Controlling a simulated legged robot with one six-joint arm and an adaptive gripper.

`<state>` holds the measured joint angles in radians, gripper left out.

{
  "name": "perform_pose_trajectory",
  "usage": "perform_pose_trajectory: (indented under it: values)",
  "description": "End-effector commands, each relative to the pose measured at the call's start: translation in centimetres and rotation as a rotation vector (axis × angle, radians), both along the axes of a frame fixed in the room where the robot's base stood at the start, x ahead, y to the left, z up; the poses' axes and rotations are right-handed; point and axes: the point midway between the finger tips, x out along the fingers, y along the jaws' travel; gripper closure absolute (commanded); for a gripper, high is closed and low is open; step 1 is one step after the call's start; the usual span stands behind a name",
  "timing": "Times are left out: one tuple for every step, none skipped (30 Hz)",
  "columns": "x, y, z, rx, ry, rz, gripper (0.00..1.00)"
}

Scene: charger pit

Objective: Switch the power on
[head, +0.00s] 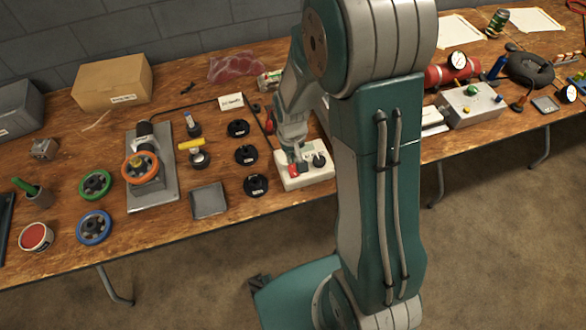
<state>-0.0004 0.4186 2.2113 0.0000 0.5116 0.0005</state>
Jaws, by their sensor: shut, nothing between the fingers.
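A cream-white box (306,180) sits near the front edge of the table. On its top are a red part (295,170) and a black knob or plug (319,159). My gripper (293,156) points down over the left part of this box, just at the red part; I cannot tell whether it touches it. Its fingers are shut and hold nothing. The fingertips are small and partly hidden, and which way the red part is set cannot be read.
Several black discs (246,155) stand left of the box, with a grey tray (208,201) beyond them. A grey control box (470,104) with coloured knobs is on the right. A mount with an orange handwheel (140,168) is on the left. My arm hides the table's middle.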

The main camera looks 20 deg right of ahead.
Motion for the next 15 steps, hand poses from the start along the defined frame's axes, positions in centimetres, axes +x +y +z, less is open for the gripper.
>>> perform_pose_trajectory:
  values:
    - [0.0, 0.0, 0.0, 0.0, 0.0, 0.0, 1.0]
    - [0.0, 0.0, 0.0, 0.0, 0.0, 0.0, 1.0]
    - [0.0, 0.0, 0.0, 0.0, 0.0, 0.0, 1.0]
    - [0.0, 0.0, -0.02, 0.0, 0.0, 0.0, 1.0]
    - [0.0, 0.0, -0.04, 0.0, 0.0, 0.0, 1.0]
    - [0.0, 0.0, -0.08, 0.0, 0.0, 0.0, 1.0]
    - [0.0, 0.0, -0.12, 0.0, 0.0, 0.0, 1.0]
    - [0.0, 0.0, -0.16, 0.0, 0.0, 0.0, 1.0]
    - [0.0, 0.0, -0.22, 0.0, 0.0, 0.0, 1.0]
    - [0.01, 0.0, -0.26, 0.0, 0.0, 0.0, 1.0]
    - [0.01, 0.0, -0.3, 0.0, 0.0, 0.0, 1.0]
    - [0.01, 0.0, -0.35, 0.0, 0.0, 0.0, 1.0]
    - [0.01, 0.0, -0.39, 0.0, 0.0, 0.0, 1.0]
    - [0.01, 0.0, -0.43, 0.0, 0.0, 0.0, 1.0]
    - [0.01, 0.0, -0.49, 0.0, 0.0, 0.0, 1.0]
